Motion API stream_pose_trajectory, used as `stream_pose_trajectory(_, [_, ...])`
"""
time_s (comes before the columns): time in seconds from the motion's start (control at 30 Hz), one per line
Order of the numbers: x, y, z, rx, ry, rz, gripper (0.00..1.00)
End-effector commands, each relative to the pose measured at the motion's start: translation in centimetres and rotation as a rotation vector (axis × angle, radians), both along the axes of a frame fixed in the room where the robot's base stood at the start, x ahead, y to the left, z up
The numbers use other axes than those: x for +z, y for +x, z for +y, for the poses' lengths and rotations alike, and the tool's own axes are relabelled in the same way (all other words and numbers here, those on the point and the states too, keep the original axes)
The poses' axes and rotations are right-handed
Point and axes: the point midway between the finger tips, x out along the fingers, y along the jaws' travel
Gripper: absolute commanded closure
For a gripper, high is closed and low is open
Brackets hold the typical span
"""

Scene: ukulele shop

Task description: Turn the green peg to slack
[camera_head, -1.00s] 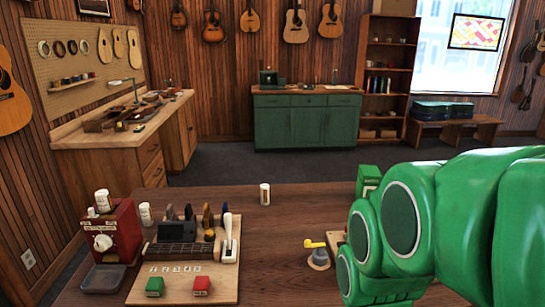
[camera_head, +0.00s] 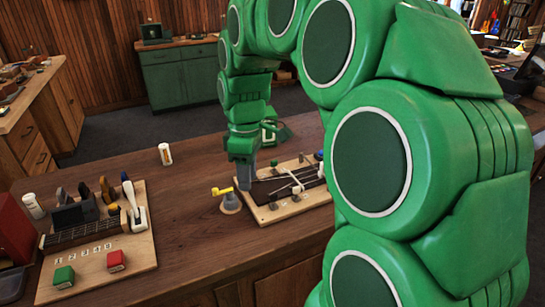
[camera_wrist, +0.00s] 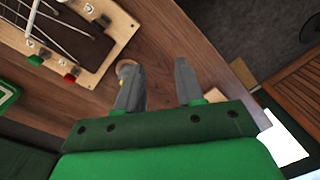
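A wooden board (camera_head: 276,214) with a dark, stringed neck lies on the bench at centre right in the head view. Its end also shows at upper left in the wrist view (camera_wrist: 112,48). There a small green peg (camera_wrist: 36,60) sits near the board's edge, beside a red peg (camera_wrist: 69,78). In the head view I cannot surely tell which small peg is the green one. My gripper (camera_head: 243,180) points down beside the board's left end. In the wrist view its two fingers (camera_wrist: 158,90) are apart, with only bench top showing between them. The green peg is outside them.
A yellow-topped crank (camera_head: 222,191) on a grey base stands close left of my gripper. A second board (camera_head: 140,250) with tools and red and green blocks lies at left. A white bottle (camera_head: 165,154) stands behind. Bench between the boards is mostly clear.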

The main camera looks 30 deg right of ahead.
Motion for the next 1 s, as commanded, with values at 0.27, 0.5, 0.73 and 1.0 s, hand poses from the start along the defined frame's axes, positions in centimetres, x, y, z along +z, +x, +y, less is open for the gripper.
stream_pose_trajectory(0.27, [-0.4,7.0,-3.6,0.201,0.013,-0.033,0.63])
stream_pose_trajectory(0.5, [-1.4,12.2,-7.5,0.363,0.012,-0.055,0.63])
stream_pose_trajectory(0.73, [-3.0,16.5,-11.9,0.507,0.004,-0.066,0.63])
stream_pose_trajectory(1.0, [-4.4,19.3,-15.9,0.623,-0.013,-0.071,0.63])
